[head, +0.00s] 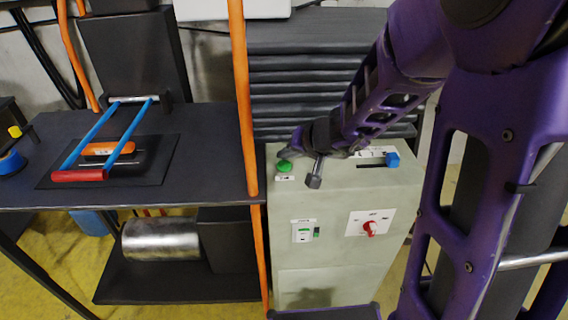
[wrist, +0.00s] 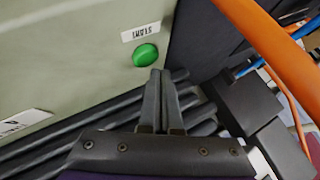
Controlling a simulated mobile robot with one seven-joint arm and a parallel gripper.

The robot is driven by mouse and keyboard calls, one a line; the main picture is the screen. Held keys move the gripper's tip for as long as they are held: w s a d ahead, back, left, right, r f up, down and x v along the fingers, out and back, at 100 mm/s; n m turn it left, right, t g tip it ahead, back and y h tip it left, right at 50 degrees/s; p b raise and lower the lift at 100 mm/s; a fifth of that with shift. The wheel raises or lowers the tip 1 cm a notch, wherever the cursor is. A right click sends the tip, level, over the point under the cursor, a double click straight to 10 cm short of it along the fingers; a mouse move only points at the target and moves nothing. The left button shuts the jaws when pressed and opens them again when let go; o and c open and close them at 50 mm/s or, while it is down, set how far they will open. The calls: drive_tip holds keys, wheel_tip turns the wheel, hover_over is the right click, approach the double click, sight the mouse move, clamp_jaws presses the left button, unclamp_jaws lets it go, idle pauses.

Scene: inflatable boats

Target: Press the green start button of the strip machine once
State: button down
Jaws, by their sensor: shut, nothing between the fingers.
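The green start button (head: 284,166) sits on the top face of the pale grey-green strip machine (head: 340,275), near its left end, with a small white label in front of it. In the wrist view the green button (wrist: 146,54) shows whole, beside a label reading START upside down. My gripper (wrist: 159,74) is shut and empty, its tips just below the button in that picture. They appear close to it; whether they touch cannot be told. In the head view my gripper (head: 300,155) is over the machine's top, right by the button, partly hidden by my wrist.
On the machine's top right is a blue slider knob (head: 393,159). Its front has a red knob (head: 370,228) and a small green switch (head: 317,232). An orange pole (head: 243,100) stands just left of the machine. A dark table (head: 215,150) with a blue-and-red handled tool is further left.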

sight(286, 167)
drive_tip(key=shift+f, duration=0.15)
drive_tip(key=shift+f, duration=0.3)
drive_tip(key=shift+f, duration=0.45)
idle(0.9)
drive_tip(key=shift+r+p, duration=0.4)
drive_tip(key=shift+r, duration=0.45)
drive_tip(key=shift+r+p, duration=1.7)
drive_tip(key=shift+r, duration=0.85)
